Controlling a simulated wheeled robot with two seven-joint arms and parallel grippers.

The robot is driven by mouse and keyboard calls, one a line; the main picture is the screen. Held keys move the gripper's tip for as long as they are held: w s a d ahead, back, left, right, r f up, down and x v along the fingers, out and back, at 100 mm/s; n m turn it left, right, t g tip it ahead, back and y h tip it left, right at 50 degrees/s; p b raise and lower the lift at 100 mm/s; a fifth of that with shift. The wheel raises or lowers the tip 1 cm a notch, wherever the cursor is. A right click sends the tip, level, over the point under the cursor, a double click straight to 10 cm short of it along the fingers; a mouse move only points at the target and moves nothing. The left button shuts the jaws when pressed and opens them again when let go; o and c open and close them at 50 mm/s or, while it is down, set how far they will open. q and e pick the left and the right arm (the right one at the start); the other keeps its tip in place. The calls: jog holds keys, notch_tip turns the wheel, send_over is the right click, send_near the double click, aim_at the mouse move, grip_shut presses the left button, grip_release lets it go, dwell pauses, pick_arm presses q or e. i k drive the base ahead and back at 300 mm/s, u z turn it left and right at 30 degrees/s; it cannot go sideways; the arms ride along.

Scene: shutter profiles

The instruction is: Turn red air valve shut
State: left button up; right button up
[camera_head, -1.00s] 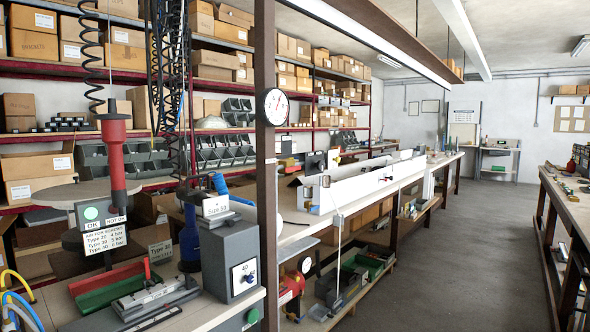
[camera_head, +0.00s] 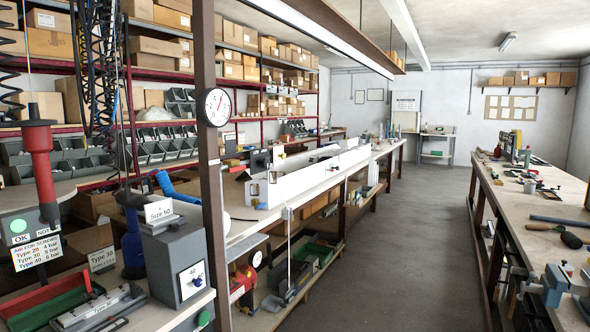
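A small red part with some yellow on it (camera_head: 243,283) sits low behind the brown post, under the bench top, beside a small round white gauge (camera_head: 256,258). It may be the red air valve, but it is too small and partly hidden to tell its handle position. A larger white dial gauge with a red needle (camera_head: 217,107) is fixed on the post. Neither of my grippers is in view.
The brown post (camera_head: 208,180) stands at the front of the left bench. A grey box labelled Size 50 (camera_head: 177,265) and a red and green tray (camera_head: 45,300) are on it. A right bench (camera_head: 530,215) carries tools. The grey floor aisle (camera_head: 395,240) between is clear.

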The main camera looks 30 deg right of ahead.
aim_at(237, 168)
jog(key=z, duration=1.4)
jog(key=i, duration=1.3)
jog(key=u, duration=1.8)
